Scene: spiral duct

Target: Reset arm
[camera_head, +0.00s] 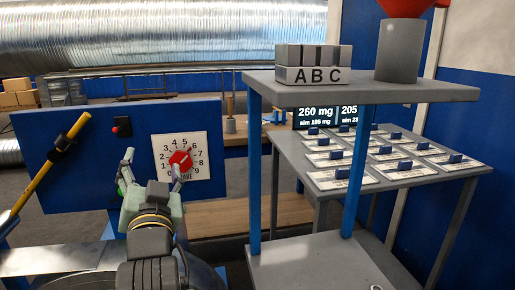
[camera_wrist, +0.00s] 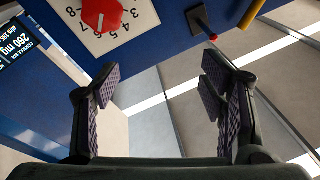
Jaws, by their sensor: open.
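My arm reaches forward in the head view, and my gripper (camera_head: 151,168) is in front of the blue panel (camera_head: 85,180), near a numbered dial. In the wrist view my gripper (camera_wrist: 160,88) is open, with its two fingers wide apart and nothing between them. The red dial knob (camera_head: 180,160) is on a white plate marked with numbers. The knob also shows at the top left of the wrist view (camera_wrist: 101,14), apart from the fingers. The right fingertip overlaps the dial plate's lower part in the head view.
A yellow-handled lever (camera_head: 58,148) is at the panel's left, and a small red-tipped switch (camera_head: 122,127) is above. On the right stand a grey shelf (camera_head: 410,94) with an ABC block (camera_head: 314,76) and a table of labelled cards (camera_head: 340,180). A screen (camera_head: 318,113) reads 260 mg.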

